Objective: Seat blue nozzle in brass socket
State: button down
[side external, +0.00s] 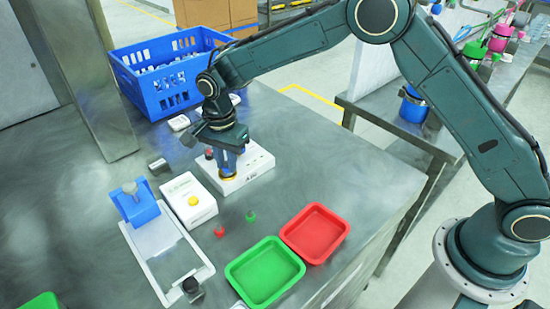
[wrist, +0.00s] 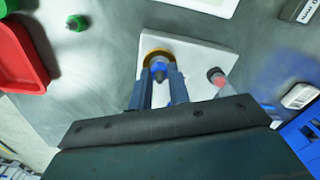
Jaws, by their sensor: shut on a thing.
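My gripper (wrist: 160,88) is shut on the blue nozzle (wrist: 160,66), which points down between the two blue fingers in the wrist view. The brass socket (wrist: 151,54) is a gold ring on a white block (wrist: 190,50). In the wrist view the nozzle overlaps the ring. In the side view my gripper (side external: 228,160) is low over the white block (side external: 258,168), with the brass socket (side external: 228,177) right at the fingertips. The fingers hide most of the nozzle there, and I cannot tell how deep its tip is in the socket.
A red-topped piece (wrist: 216,77) stands on the same block, beside the fingers. A blue crate (side external: 165,95) stands behind. Green (side external: 240,280) and red (side external: 335,245) trays lie in front. A white box with a yellow button (side external: 185,195) is at left. Small red (side external: 220,229) and green (side external: 251,216) nozzles stand between.

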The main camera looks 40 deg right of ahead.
jog(key=shift+s+f, duration=0.1)
jog(key=shift+f, duration=0.6)
dwell(1.1)
jog(key=c, duration=1.2)
grip_release()
jog(key=shift+f, duration=0.1)
jog(key=shift+c, duration=0.2)
jog(key=shift+s+d, duration=0.1)
jog(key=shift+c, duration=0.6)
jog(key=shift+r, duration=0.2)
